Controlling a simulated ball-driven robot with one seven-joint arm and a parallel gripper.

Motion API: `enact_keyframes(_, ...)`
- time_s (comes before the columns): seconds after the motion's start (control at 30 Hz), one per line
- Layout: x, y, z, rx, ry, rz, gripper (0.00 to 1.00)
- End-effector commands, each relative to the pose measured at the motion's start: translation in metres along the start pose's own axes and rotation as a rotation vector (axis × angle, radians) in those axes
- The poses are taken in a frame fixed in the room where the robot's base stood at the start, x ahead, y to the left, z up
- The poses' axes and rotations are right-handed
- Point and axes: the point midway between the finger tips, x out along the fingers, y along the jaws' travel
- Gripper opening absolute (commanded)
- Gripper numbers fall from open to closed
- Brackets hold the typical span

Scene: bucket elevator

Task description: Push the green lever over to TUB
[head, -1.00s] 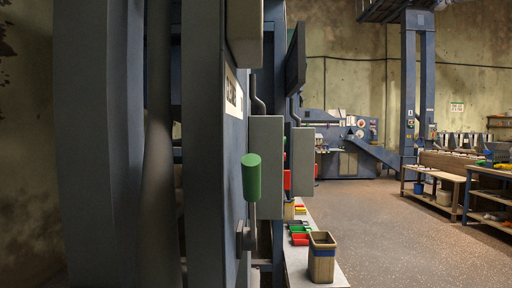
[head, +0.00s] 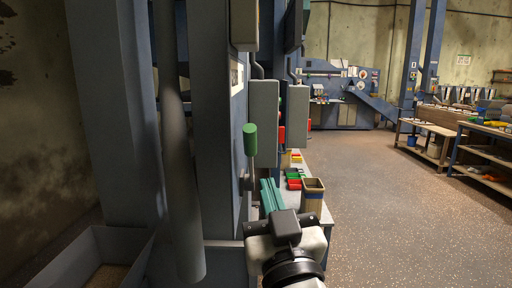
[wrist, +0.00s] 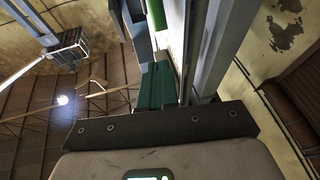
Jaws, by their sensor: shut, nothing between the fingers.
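The green lever (head: 250,139) is a green cylindrical grip on a thin rod, standing about upright at the side of a blue-grey machine column in the head view. Its pivot (head: 247,181) is on the column's face, partly hidden. My gripper (head: 270,194) is lower and a little to the right of the green grip, apart from it, with its teal fingers together and empty. In the wrist view the shut fingers (wrist: 156,85) point up along a pale panel. A white sign (head: 237,77) is on the column; I cannot read its lettering or find the word TUB.
Grey boxes (head: 264,123) stick out just behind the lever. A bench with red and green bins (head: 294,178) and a tan bin with a blue band (head: 313,196) lies beyond my gripper. A grey pipe (head: 180,190) and trough are at left. Open floor (head: 400,220) is at right.

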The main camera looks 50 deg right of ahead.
Motion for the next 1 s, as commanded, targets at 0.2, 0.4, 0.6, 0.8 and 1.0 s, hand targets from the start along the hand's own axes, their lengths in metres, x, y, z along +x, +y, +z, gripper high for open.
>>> enact_keyframes(0.2, 0.021, 0.001, -0.001, 0.001, 0.001, 0.004, 0.0)
enact_keyframes(0.4, 0.06, 0.001, -0.003, -0.001, 0.0, 0.004, 0.0)
enact_keyframes(0.6, 0.099, 0.001, -0.002, -0.001, -0.001, 0.003, 0.0)
enact_keyframes(0.8, 0.127, 0.001, -0.001, -0.002, -0.001, 0.003, 0.0)
enact_keyframes(1.0, 0.139, 0.0, 0.0, 0.0, -0.002, 0.0, 0.0)
